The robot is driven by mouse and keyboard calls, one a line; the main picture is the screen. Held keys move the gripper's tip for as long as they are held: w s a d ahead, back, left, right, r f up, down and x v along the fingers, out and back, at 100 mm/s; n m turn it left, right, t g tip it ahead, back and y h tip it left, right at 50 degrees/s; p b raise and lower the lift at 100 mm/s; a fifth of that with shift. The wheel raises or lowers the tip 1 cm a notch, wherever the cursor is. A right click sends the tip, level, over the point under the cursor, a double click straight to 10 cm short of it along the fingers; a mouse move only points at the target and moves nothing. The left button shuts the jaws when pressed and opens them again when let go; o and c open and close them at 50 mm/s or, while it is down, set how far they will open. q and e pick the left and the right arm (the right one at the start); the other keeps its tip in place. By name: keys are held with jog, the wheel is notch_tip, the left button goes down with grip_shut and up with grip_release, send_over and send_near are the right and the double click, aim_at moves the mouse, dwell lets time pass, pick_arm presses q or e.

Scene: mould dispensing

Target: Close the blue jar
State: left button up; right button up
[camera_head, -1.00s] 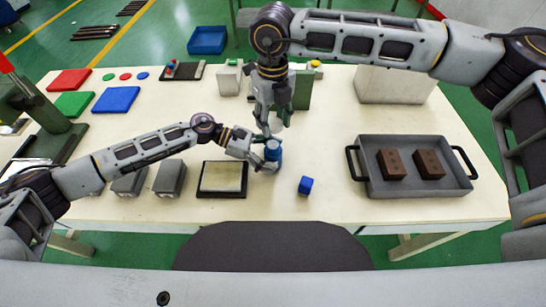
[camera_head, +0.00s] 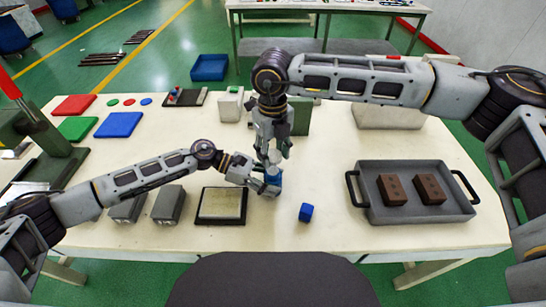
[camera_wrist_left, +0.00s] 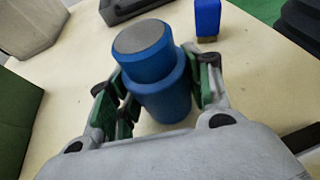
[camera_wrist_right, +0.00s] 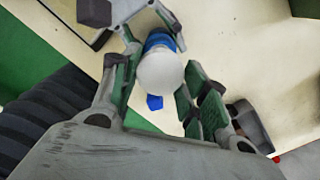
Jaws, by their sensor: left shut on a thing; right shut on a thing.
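The blue jar (camera_head: 272,178) is upright over the near middle of the table. My left gripper (camera_head: 262,180) is shut around its side. In the left wrist view, the jar (camera_wrist_left: 165,92) sits between both fingers and has a flat grey round top face. My right gripper (camera_head: 273,152) points down just above the jar. It is shut on a white rounded lid (camera_wrist_right: 160,72), which shows over the blue jar in the right wrist view. I cannot tell whether the lid touches the jar.
The grey tray (camera_head: 415,212) with two brown blocks is further right. A green upright box (camera_head: 300,117) stands behind my right gripper.

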aim_at(273, 171)
jog(key=shift+f, duration=1.5)
jog(key=shift+f, duration=0.1)
jog(key=shift+f, duration=0.8)
jog(key=shift+f, duration=0.55)
